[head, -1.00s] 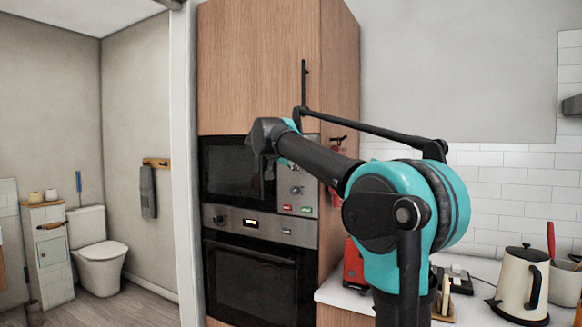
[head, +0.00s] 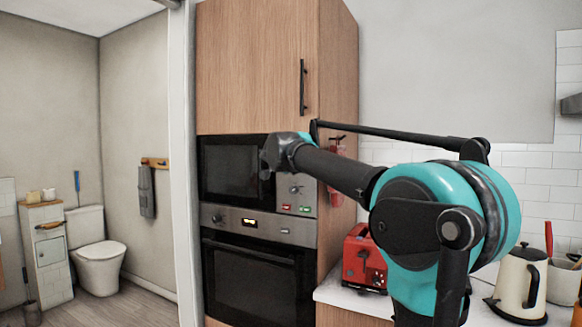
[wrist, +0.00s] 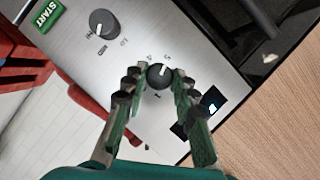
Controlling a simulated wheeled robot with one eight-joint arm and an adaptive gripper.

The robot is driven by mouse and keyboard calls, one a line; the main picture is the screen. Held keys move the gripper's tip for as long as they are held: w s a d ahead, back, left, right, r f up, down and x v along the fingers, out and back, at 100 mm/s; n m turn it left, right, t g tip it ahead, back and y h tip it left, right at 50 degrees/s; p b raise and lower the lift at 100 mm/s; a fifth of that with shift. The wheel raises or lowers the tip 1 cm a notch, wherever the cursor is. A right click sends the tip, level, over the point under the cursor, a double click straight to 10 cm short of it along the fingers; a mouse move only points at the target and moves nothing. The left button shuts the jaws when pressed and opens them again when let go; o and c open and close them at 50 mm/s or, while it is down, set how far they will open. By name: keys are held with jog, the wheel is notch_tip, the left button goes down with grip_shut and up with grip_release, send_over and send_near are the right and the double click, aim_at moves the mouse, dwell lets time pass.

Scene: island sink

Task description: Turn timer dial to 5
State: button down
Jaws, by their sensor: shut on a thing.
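A round dark dial (wrist: 158,76) with a white pointer line sits on the brushed-metal microwave panel (wrist: 190,48) in the wrist view. A second dark dial (wrist: 103,23) is farther along the panel, beside the green START button (wrist: 47,14). In the head view, my arm's dark wrist covers part of the black microwave (head: 228,170), and my fingertips and the gripped dial are hidden. One dial (head: 296,189) shows above the red and green buttons.
An oven (head: 252,285) sits below the microwave in a tall wooden cabinet (head: 255,60) with a black handle (head: 303,88). A red toaster (head: 363,262) and a cream kettle (head: 520,285) stand on the counter at right. A red extinguisher (head: 337,170) hangs beside the cabinet.

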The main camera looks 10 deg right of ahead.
dwell(0.4)
jog(key=c, duration=1.2)
grip_release()
jog(key=v, duration=1.2)
